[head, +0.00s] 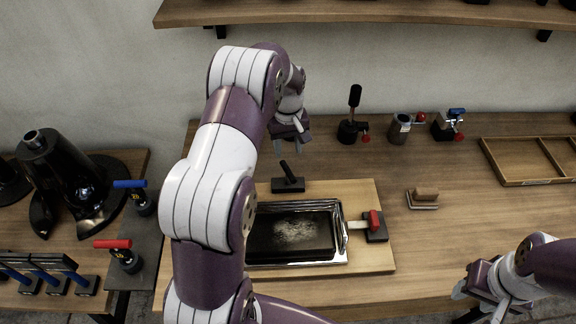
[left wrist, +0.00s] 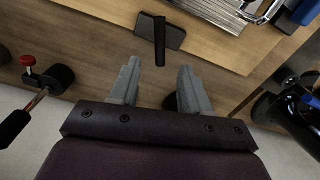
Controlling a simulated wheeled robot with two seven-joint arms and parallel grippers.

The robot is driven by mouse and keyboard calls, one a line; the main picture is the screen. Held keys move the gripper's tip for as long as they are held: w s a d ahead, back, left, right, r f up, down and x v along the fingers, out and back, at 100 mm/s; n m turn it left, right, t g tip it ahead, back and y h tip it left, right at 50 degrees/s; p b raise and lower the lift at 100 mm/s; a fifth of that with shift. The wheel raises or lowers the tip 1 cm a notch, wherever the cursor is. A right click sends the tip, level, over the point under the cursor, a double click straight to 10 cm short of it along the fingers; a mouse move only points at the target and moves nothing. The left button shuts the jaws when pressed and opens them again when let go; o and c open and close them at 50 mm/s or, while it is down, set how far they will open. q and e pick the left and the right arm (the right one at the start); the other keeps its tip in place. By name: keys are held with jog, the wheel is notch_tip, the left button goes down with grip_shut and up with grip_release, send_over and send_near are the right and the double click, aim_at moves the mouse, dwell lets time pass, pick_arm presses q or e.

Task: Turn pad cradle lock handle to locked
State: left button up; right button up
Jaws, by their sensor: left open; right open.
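A black lever handle (head: 286,170) stands tilted on a flat black base (head: 289,186) behind the shiny-rimmed tray (head: 345,256) on a wooden board; I take it for the cradle lock handle. In the left wrist view the lever (left wrist: 160,42) lies just beyond the fingertips, roughly centred between them, with no contact seen. My left gripper (head: 291,148) is open and empty, above and behind the lever; its two fingers show in the left wrist view (left wrist: 160,72). A red-tipped handle (head: 374,220) sits at the tray's right side. My right gripper (head: 478,302) is open and empty at lower right.
Behind the board stand a black-handled tool (head: 354,105), a grey cup (head: 400,130) and a small device (head: 447,125). A wooden block (head: 425,194) and a divided tray (head: 540,180) lie right. My left arm hides the board's left part.

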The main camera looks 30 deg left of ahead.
aim_at(288, 169)
pick_arm(q)
notch_tip(288, 169, down, 11)
jog(key=p, duration=0.3)
jog(key=shift+f, duration=0.6)
